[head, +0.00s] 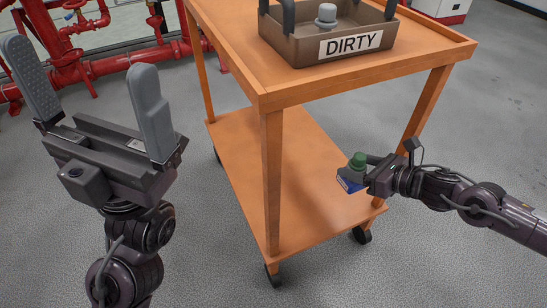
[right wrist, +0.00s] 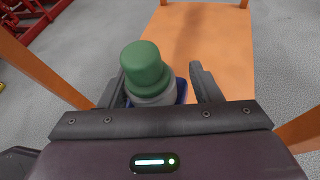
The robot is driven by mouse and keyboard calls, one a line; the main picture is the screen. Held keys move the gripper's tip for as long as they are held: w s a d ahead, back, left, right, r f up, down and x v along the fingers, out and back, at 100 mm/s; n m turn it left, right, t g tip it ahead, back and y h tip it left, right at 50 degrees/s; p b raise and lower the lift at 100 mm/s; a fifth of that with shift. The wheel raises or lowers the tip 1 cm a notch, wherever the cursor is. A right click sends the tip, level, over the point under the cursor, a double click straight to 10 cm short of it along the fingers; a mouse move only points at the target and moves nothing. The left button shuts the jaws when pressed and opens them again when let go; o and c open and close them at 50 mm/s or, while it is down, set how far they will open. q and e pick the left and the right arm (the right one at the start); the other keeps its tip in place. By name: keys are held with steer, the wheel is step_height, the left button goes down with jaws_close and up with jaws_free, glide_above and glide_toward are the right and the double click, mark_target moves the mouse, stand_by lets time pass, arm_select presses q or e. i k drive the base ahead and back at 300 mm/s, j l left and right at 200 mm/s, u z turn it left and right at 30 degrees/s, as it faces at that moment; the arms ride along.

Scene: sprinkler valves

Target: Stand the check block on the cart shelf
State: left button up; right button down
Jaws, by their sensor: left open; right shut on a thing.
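The check block has a green knob (head: 358,160), a grey collar and a blue base (head: 350,180). My right gripper (head: 366,174) is shut on it and holds it roughly upright at the open side of the orange cart, by the lower shelf (head: 240,150). In the right wrist view the block (right wrist: 146,68) sits between the two fingers, and the shelf (right wrist: 205,50) shows beyond it. The exact height over the shelf is hard to tell. My left gripper (head: 85,80) is open and empty, left of the cart.
A grey-brown tray labelled DIRTY (head: 300,50), with a grey-knobbed item (head: 326,16) in it, stands on the cart's top (head: 230,50). Orange legs (head: 272,185) stand at the cart's corners. Red pipes (head: 60,65) run behind at the left. The visible lower shelf is bare.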

mark_target(259, 165)
steer(key=i+j, duration=0.85)
steer(key=j, duration=0.25)
